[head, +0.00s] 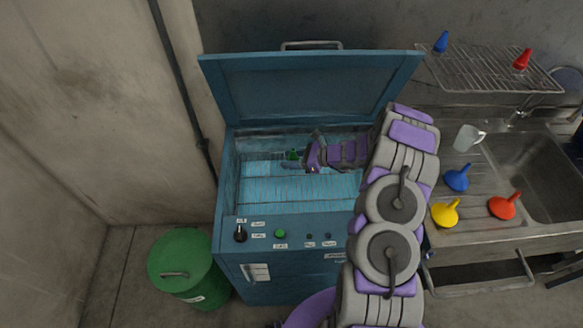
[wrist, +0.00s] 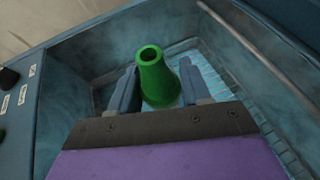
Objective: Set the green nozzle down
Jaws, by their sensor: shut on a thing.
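The green nozzle (wrist: 157,82) stands between the two fingers of my gripper (wrist: 158,92) in the wrist view, its open narrow end toward the camera. My gripper is shut on it, inside the open blue chest machine (head: 228,185). Whether the nozzle touches the chest's slatted floor (head: 290,190) cannot be told.
The chest's lid (head: 312,90) stands open behind. A green bin (head: 180,262) is at left. At right, blue (head: 457,178), yellow (head: 445,212) and red (head: 505,206) funnels and a mug (head: 468,138) stand beside a sink. A rack (head: 485,68) holds blue and red nozzles. The chest floor's front is clear.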

